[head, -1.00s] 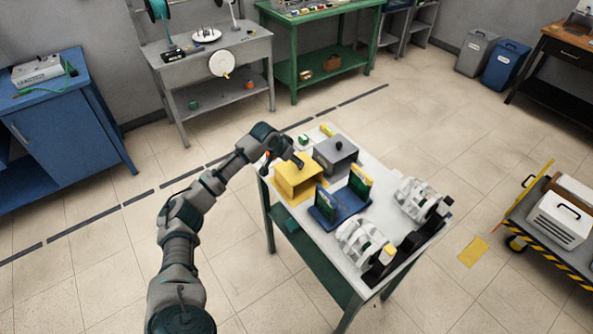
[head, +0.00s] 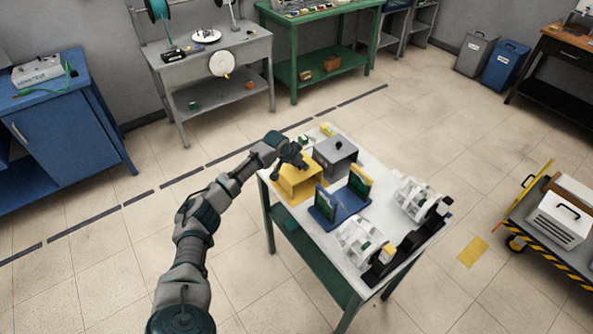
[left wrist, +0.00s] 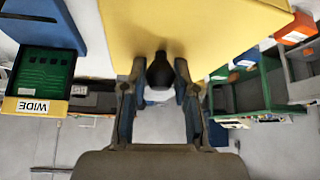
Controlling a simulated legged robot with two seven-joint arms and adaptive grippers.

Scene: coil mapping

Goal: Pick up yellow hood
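The yellow hood (head: 301,184) sits on the near-left part of the white-topped table. In the left wrist view the yellow hood (left wrist: 215,30) fills the top middle, with its dark knob (left wrist: 160,72) pointing toward me. My left gripper (head: 292,166) is at the top of the hood. In the left wrist view my left gripper (left wrist: 157,85) has its fingers apart, one on each side of the knob, with a visible gap on the left. The right finger looks very close to the knob; I cannot tell whether it touches. My right gripper is not in view.
A grey hood (head: 336,152) stands just behind the yellow one. A blue holder (head: 326,217) with upright green boards is in front and to the right. White coil machines (head: 361,241) occupy the table's right side.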

